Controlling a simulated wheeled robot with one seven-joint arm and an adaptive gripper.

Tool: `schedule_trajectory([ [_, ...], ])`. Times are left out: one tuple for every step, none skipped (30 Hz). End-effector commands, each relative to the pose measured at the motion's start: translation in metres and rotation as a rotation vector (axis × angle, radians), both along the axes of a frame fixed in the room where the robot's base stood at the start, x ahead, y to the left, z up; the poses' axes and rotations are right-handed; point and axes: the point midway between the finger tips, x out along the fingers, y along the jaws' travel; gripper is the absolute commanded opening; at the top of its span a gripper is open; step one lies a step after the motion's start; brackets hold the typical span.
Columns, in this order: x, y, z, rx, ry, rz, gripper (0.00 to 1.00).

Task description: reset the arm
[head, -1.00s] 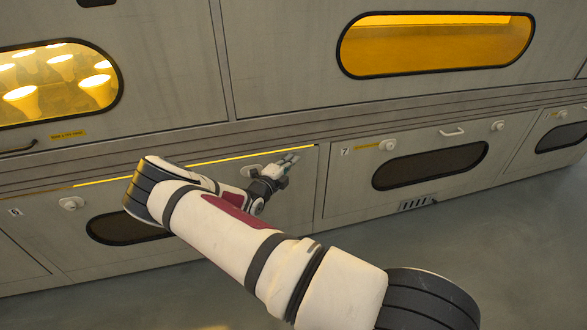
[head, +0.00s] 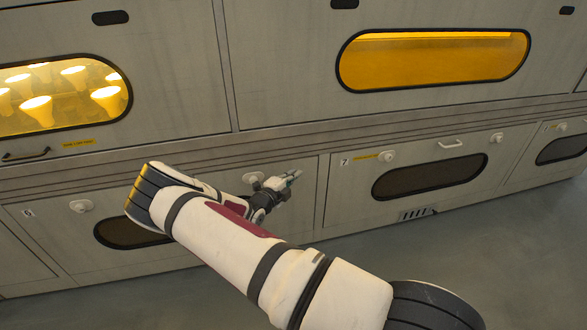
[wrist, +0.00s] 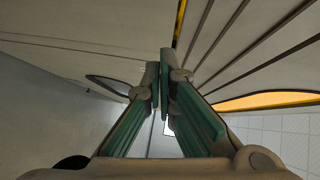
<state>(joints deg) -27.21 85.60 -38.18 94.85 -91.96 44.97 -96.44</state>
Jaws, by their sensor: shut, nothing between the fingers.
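My arm reaches from the lower right of the head view toward the lower row of cabinet doors. My gripper (head: 292,179) is at its end, in front of a lower door, close to a round white knob (head: 254,178). I cannot tell from the picture whether it touches the knob. In the wrist view the two green-padded fingers of my gripper (wrist: 160,75) come together at their tips, shut with nothing between them.
A wall of grey cabinets fills the background. An upper left window (head: 62,97) shows several glowing bulbs; an amber window (head: 432,60) is at upper right. A lower door (head: 420,178) has a dark oval window and knobs. Grey floor (head: 480,240) is clear at right.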

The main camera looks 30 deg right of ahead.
Motion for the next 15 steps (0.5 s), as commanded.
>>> schedule_trajectory([
  [-0.004,0.016,0.002,0.002,-0.001,0.008,0.00],
  [-0.007,0.022,0.002,0.002,-0.001,0.007,0.00],
  [-0.011,0.030,0.001,0.002,0.000,0.008,0.00],
  [-0.015,0.036,0.001,0.003,0.001,0.006,0.00],
  [-0.018,0.041,0.001,0.002,-0.001,0.006,0.00],
  [-0.021,0.048,0.001,0.001,-0.001,0.006,0.00],
  [-0.024,0.053,0.001,0.002,-0.001,0.006,0.00],
  [-0.026,0.058,0.000,0.003,0.000,0.005,0.00],
  [-0.030,0.064,0.001,0.002,0.000,0.005,0.00],
  [-0.032,0.067,0.001,0.001,0.000,0.005,0.00],
  [-0.033,0.071,0.000,0.002,0.000,0.004,0.00],
  [-0.035,0.075,0.000,0.002,-0.001,0.004,0.00],
  [-0.037,0.078,0.000,0.003,0.000,0.003,0.00],
  [-0.038,0.080,-0.001,0.002,-0.001,0.004,0.00],
  [-0.039,0.082,0.000,0.002,-0.001,0.003,0.00],
])
